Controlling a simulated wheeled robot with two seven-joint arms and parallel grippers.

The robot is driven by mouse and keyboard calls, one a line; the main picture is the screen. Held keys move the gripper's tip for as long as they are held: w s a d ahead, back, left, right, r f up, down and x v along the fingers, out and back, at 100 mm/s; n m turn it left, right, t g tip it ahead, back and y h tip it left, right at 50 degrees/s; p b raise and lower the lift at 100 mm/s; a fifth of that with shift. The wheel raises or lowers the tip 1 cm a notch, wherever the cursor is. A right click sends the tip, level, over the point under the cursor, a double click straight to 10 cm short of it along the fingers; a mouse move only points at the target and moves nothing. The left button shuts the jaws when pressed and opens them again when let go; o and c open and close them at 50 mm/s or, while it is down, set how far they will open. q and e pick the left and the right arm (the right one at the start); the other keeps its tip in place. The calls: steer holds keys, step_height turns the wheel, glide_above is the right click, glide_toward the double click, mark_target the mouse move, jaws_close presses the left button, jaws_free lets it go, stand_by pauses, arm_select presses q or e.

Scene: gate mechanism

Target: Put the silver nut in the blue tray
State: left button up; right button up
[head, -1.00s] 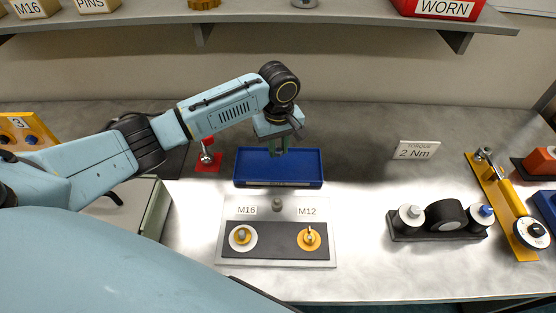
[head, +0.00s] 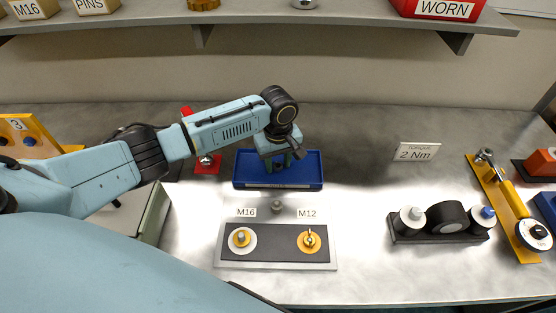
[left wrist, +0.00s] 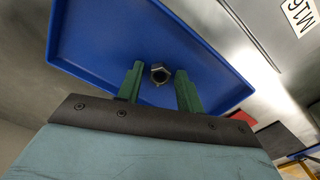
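The blue tray (head: 308,184) lies flat on the bench behind the M16/M12 plate. My left gripper (head: 279,161) is over the tray, its green fingers reaching down into it. In the left wrist view the silver nut (left wrist: 160,73) shows dark grey and hexagonal, against the blue tray floor (left wrist: 110,35). It lies between the two open green fingers (left wrist: 160,87), with a gap on each side. In the head view the nut is mostly hidden by the gripper. My right gripper is not in view.
A plate with M16 (head: 243,256) and M12 posts sits in front of the tray, with a small grey knob (head: 277,207) behind it. A red-based stand (head: 207,168) is close left of the tray. The bench right of the tray is clear up to the black holder (head: 440,236).

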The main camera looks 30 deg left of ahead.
arm_select(q)
steer(key=shift+o, duration=0.3)
steer(key=shift+r, duration=0.35)
step_height(320, 180, up, 12)
steer(key=p, duration=0.1)
steer(key=shift+p, duration=0.3)
steer(key=shift+f, duration=0.15)
